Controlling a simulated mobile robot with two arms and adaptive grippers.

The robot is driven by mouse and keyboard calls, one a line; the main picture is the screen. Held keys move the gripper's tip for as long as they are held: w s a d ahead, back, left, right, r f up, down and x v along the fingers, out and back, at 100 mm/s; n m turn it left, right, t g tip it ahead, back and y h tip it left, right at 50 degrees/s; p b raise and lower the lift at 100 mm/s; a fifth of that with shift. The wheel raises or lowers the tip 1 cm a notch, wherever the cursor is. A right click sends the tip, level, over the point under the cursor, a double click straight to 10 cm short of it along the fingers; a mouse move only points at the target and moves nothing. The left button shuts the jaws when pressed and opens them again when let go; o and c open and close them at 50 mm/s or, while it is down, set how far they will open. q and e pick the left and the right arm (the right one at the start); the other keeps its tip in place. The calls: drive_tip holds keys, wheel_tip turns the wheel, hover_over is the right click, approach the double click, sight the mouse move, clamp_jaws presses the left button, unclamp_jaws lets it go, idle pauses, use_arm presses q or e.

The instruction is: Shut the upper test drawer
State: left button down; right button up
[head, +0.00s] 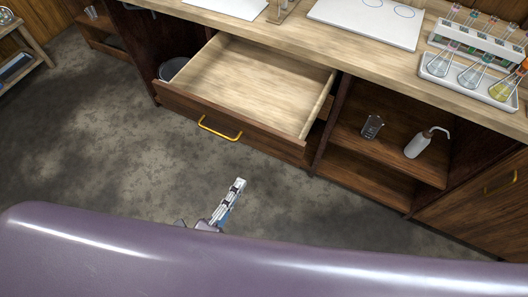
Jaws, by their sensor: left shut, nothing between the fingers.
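The upper drawer (231,118) is pulled well out from under the bench top, and its pale wooden inside is empty. Its dark wood front carries a yellow bar handle (219,129). My left gripper (240,182) is shut and empty. It shows in front of the drawer, below and a little right of the handle in the picture, apart from it. My right gripper is not in view.
The bench top (290,45) holds a white board (367,22) and a tray of flasks (468,80) at the right. Open shelves right of the drawer hold a beaker (371,126) and a wash bottle (417,145). The floor (90,130) in front is clear.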

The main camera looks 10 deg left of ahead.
sight(265, 143)
use_arm(q)
drive_tip(key=p+x, duration=0.1)
drive_tip(key=x, duration=1)
drive_tip(key=shift+w, duration=0.1)
drive_tip(key=shift+w+d, duration=0.2)
drive_tip(key=shift+w, duration=0.4)
drive_tip(key=shift+w, duration=0.1)
